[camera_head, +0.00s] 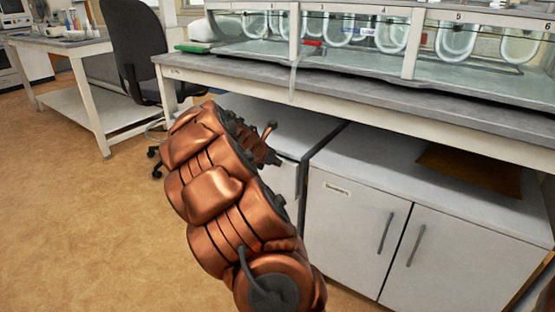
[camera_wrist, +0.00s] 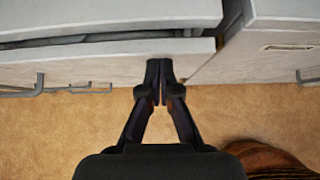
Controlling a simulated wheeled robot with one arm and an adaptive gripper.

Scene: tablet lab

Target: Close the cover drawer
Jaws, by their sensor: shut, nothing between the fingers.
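In the wrist view, the light drawer front (camera_wrist: 100,66) lies across the upper left, just below the pale cabinet top (camera_wrist: 110,18). A narrow dark gap runs between them, so the drawer looks slightly out. My gripper (camera_wrist: 160,82) is shut and empty, its fingertips at the drawer front near its right end. I cannot tell whether they touch it. In the head view, my gripper (camera_head: 272,158) is mostly hidden behind my copper arm, beside the left cabinet under the bench. The drawer cannot be made out there.
A white two-door cabinet (camera_head: 350,225) stands to the right, with a brown folder (camera_head: 470,170) on top. The bench (camera_head: 330,88) overhangs both cabinets. An office chair (camera_head: 140,50) stands at upper left. The tan floor (camera_head: 80,220) at left is open.

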